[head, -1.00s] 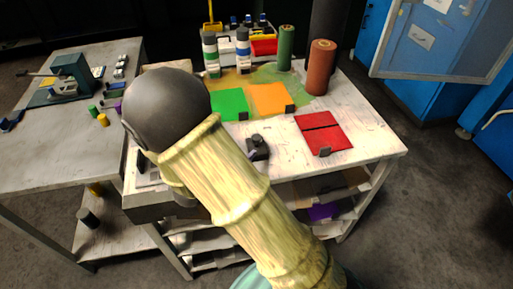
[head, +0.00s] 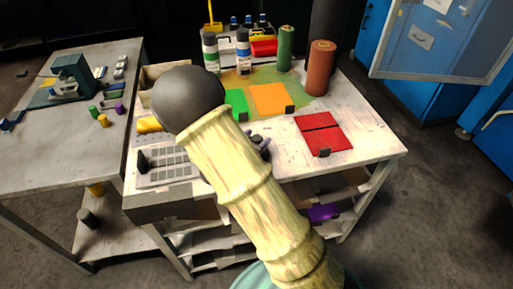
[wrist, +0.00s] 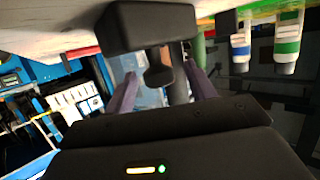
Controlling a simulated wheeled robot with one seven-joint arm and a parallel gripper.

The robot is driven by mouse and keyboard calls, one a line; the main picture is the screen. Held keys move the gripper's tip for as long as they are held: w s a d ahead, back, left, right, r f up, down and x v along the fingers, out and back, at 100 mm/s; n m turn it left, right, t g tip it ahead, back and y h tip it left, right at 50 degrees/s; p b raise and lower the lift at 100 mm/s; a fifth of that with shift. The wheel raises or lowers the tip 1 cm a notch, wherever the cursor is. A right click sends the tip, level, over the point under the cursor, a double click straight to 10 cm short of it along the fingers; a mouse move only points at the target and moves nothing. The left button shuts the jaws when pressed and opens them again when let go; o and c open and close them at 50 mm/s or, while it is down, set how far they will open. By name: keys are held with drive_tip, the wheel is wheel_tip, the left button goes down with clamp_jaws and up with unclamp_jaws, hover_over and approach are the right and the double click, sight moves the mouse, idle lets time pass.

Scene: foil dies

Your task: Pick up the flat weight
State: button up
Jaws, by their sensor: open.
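The flat weight (wrist: 150,27) is a dark block with a stubby knob. In the wrist view, which shows the table upside down, it fills the top middle. My gripper (wrist: 159,70) is open, with one purple-grey finger on either side of the knob. I see no clear contact between the fingers and the knob. In the head view, a dark part of the weight (head: 265,153) shows at the table's front middle, beside my arm. My arm hides most of the gripper there.
Red sheets (head: 318,121) lie to the right, an orange sheet (head: 269,97) and green sheet (head: 236,101) behind. Brown (head: 320,68) and green (head: 286,48) rolls and bottles stand at the back. A grey slotted tray (head: 170,165) lies front left.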

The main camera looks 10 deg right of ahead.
drive_tip(key=x, duration=0.2)
drive_tip(key=shift+w+d, duration=0.15)
drive_tip(key=shift+d, duration=0.05)
drive_tip(key=shift+c, duration=0.4)
clamp_jaws()
drive_tip(key=shift+r, duration=0.1)
